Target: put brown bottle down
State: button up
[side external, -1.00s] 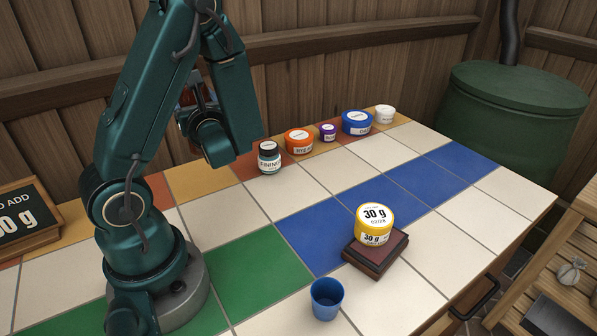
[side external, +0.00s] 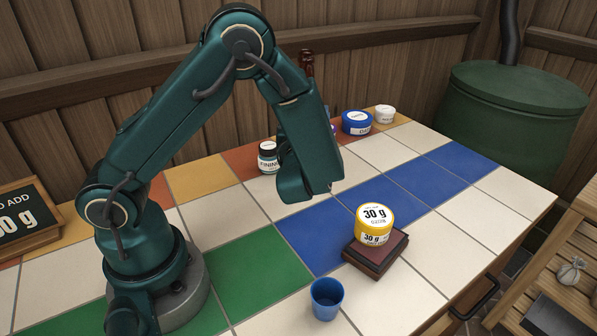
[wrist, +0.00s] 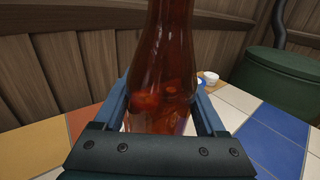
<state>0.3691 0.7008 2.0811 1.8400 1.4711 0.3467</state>
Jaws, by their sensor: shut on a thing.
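The brown bottle (wrist: 162,60) is glossy red-brown glass and fills the middle of the wrist view, upright. My gripper (wrist: 160,105) has a finger on each side of it and is shut on it. In the side view only the neck of the brown bottle (side external: 306,66) shows above my forearm. My forearm hides its body and base there, and most of the gripper. I cannot tell whether the base touches the table.
A finings jar (side external: 268,158), a blue tub (side external: 357,122) and a white tub (side external: 384,114) stand along the back. A yellow 30 g tub (side external: 375,224) sits on a dark scale (side external: 377,265). A blue cup (side external: 327,299) is in front. Blue tiles (side external: 462,162) at right are bare.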

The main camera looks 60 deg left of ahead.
jog(key=shift+f, duration=3.5)
jog(key=shift+f, duration=0.1)
jog(key=o, duration=1.6)
